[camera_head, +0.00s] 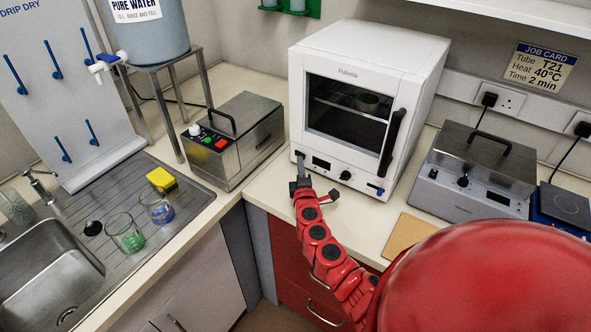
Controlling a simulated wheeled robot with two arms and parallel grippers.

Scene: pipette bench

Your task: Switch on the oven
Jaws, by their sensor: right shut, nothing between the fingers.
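The white oven (411,61) stands in the corner of the bench with its glass door shut. A small container shows on its inner shelf. Its lower front panel (326,170) has a dark display, a round black knob (346,175) and a small blue part (375,189) at the right end. My right gripper (301,160) is shut and empty, with its tip at the left end of this panel. Whether it touches the panel, I cannot tell. The gripper hides what lies behind it, and no power switch shows clearly. My left gripper is out of view.
Left of the oven is a steel box (258,140) with coloured buttons. Right of it is another steel unit (470,190) with a handle. A brown board (408,236) lies in front. The sink drainer (85,200) holds beakers and a sponge. A job card (540,68) hangs on the wall.

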